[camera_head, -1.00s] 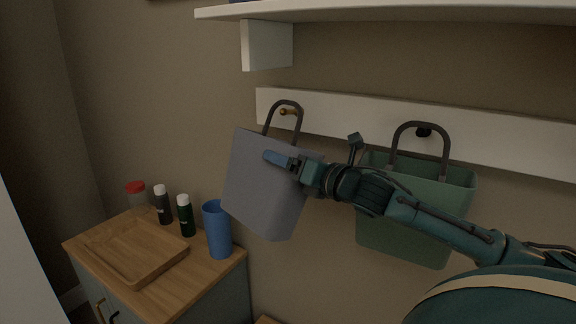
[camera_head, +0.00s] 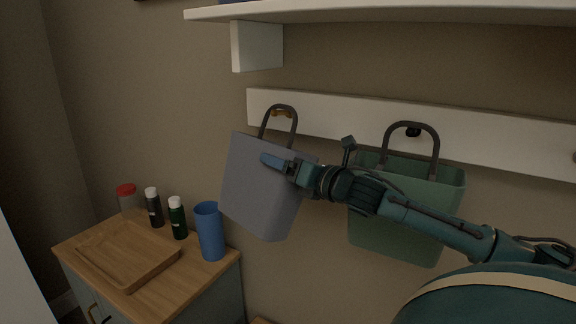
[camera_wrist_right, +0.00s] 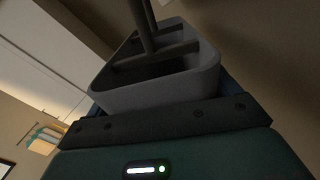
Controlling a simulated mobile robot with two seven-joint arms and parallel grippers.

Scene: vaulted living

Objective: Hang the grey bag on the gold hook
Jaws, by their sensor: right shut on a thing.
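The grey bag (camera_head: 262,192) hangs tilted in front of the wall, its dark handle (camera_head: 294,122) upward. My right gripper (camera_head: 281,163) is shut on the bag's upper side; one blue finger lies across its front face. The gold hook (camera_head: 281,113) shows on the white rail within the handle's loop, just under the top of the arch. I cannot tell whether the handle touches the hook. In the right wrist view the bag's open top (camera_wrist_right: 160,75) and handle fill the upper middle. My left gripper is in neither view.
A green bag (camera_head: 405,215) hangs from a dark hook (camera_head: 413,131) to the right, behind my right arm. A white shelf (camera_head: 390,12) runs above. A cabinet at lower left bears a wooden tray (camera_head: 128,282), a blue cup (camera_head: 209,232) and several bottles.

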